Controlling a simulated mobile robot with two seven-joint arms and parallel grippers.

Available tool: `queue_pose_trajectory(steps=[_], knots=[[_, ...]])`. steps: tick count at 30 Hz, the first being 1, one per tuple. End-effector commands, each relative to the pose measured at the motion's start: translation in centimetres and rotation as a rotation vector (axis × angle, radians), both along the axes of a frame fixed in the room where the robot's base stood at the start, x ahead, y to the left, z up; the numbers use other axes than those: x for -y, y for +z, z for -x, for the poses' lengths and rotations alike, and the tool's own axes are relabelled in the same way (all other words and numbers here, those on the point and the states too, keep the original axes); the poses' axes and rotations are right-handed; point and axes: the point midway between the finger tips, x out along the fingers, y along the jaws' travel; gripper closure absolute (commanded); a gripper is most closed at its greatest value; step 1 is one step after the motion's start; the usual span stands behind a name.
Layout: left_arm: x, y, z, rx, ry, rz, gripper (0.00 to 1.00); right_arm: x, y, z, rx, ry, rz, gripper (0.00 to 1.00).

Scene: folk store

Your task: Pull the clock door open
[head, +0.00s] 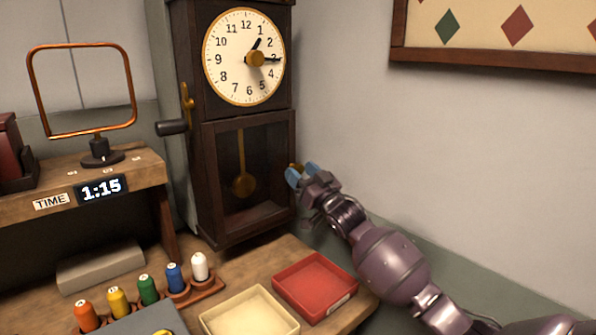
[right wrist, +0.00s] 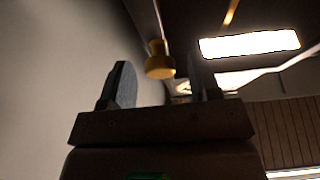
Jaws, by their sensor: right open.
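The dark wooden clock (head: 245,120) stands against the wall, with a round white dial (head: 225,70) at the top. Its glass-fronted lower door (head: 215,200) looks shut, with a brass pendulum (head: 244,184) behind the glass. My right gripper (head: 304,173) is at that knob. In the right wrist view the brass knob (right wrist: 160,60) lies beyond and between the two open blue-grey fingers (right wrist: 160,85). Contact cannot be told. My left gripper is out of view.
A red tray (head: 338,305) and a cream tray (head: 285,322) sit on the table below the clock. Several colored spools (head: 173,277) stand in a rack left of them. A wooden shelf with a time display (head: 101,188) is at left.

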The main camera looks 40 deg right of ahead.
Motion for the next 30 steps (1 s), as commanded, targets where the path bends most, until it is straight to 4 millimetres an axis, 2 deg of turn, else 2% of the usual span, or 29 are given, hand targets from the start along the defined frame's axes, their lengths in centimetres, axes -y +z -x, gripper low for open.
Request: queue_pose_trajectory(steps=[6, 16, 27, 30], knots=[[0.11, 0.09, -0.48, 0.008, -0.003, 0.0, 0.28, -0.13, 0.51, -1.32, -0.001, 0.0, 0.0, 0.43], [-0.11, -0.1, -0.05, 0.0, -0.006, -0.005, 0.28, -0.14, 0.59, -1.46, -0.001, 0.0, 0.0, 0.45], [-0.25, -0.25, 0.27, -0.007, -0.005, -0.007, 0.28, -0.13, 0.59, -1.44, -0.001, 0.0, 0.0, 1.0], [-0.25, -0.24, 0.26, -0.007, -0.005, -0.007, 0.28, -0.14, 0.59, -1.44, -0.001, 0.0, 0.0, 1.0]])
